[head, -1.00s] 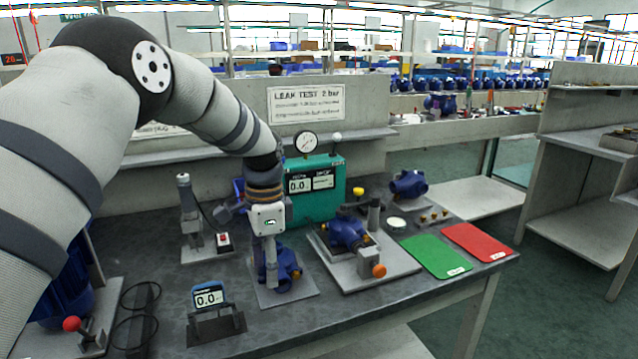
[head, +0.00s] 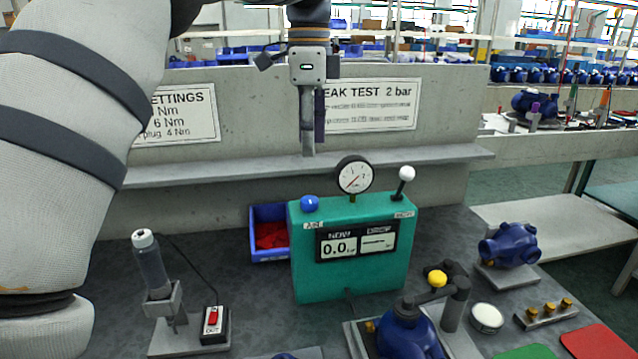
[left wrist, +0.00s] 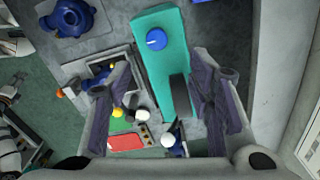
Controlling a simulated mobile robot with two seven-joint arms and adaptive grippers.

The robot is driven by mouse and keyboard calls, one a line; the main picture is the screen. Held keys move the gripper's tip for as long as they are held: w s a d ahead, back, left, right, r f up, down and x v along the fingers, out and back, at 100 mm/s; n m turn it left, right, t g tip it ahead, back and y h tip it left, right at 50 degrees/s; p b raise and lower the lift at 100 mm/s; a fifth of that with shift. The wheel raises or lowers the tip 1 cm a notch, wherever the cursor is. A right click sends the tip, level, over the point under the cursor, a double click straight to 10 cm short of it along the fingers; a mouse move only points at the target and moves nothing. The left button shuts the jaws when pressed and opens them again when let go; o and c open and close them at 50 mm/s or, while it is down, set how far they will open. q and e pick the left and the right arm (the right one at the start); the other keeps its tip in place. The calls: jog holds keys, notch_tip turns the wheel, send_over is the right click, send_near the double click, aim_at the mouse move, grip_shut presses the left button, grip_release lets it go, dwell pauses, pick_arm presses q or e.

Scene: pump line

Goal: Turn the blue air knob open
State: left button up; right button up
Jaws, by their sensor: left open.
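The blue air knob (head: 309,202) sits on the top left of the green leak test box (head: 305,275), above the label AIR. It also shows in the left wrist view (left wrist: 156,39), upper middle, with a pale mark on its top. My left gripper (head: 309,150) is above and behind the box in the head view, pointing down, clear of the knob. In the left wrist view its two fingers (left wrist: 165,100) are spread wide with the box between and below them, and nothing is held. My right gripper is not in view.
A round gauge (head: 354,175) and a white-ball lever (head: 404,178) stand on the box top. A shelf (head: 225,172) runs behind. A blue bin (head: 268,256) is beside the box, and a blue pump (head: 412,335) with a clamp is in front.

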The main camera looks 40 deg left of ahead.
aim_at(310, 199)
pick_arm(q)
jog(key=f, duration=1.1)
jog(key=shift+s+d+p, duration=0.1)
jog(key=shift+s+p, duration=0.2)
jog(key=shift+p, duration=0.05)
jog(key=shift+c, duration=0.4)
grip_shut()
